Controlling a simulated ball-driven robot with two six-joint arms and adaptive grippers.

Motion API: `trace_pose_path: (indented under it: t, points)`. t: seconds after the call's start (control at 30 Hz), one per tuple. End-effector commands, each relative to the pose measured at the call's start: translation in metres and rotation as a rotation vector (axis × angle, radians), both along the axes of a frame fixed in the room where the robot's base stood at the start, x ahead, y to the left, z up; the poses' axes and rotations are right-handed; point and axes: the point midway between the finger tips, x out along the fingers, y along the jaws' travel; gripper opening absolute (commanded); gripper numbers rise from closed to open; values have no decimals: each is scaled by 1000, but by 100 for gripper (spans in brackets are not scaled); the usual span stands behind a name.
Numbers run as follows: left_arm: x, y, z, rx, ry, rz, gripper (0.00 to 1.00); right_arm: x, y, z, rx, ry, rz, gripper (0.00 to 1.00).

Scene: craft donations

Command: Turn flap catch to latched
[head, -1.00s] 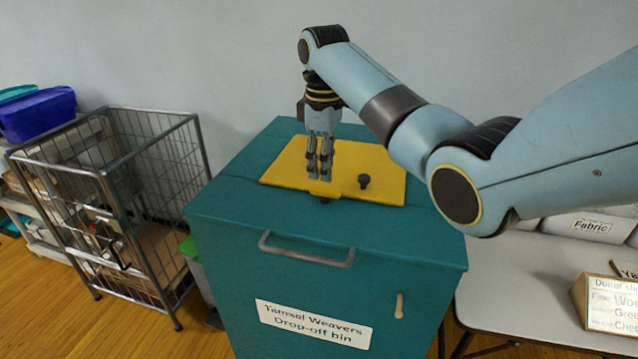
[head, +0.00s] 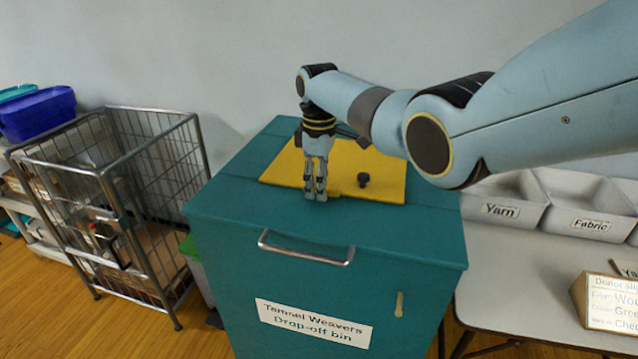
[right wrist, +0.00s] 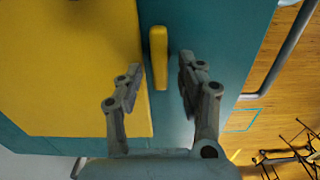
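The yellow flap (head: 385,188) lies flat on top of the teal drop-off bin (head: 225,205). In the right wrist view, a short yellow bar (right wrist: 158,55), which looks like the flap catch, lies along the front edge of the flap (right wrist: 70,75). My right gripper (head: 316,197) points down over that edge and hides most of the bar in the head view. In the wrist view its fingers (right wrist: 160,70) are apart, one on each side of the bar, with a gap visible on both sides. My left gripper is out of view.
A dark knob (head: 363,180) stands on the flap. The bin's front has a metal handle (head: 305,257) and a small beige lever (head: 399,304). A wire cage cart (head: 150,160) stands left; a table with a Yarn tray (head: 500,209) and a Fabric tray (head: 590,225) stands right.

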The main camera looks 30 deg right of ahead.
Motion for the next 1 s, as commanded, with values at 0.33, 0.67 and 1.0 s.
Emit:
trace_pose_path:
  t: [0.33,0.67,1.0]
  points:
    - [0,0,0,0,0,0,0,0,0,0,1,-1,0,24]
    - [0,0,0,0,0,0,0,0,0,0,1,-1,0,0]
    - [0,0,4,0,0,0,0,1,0,1,1,-1,-62,0]
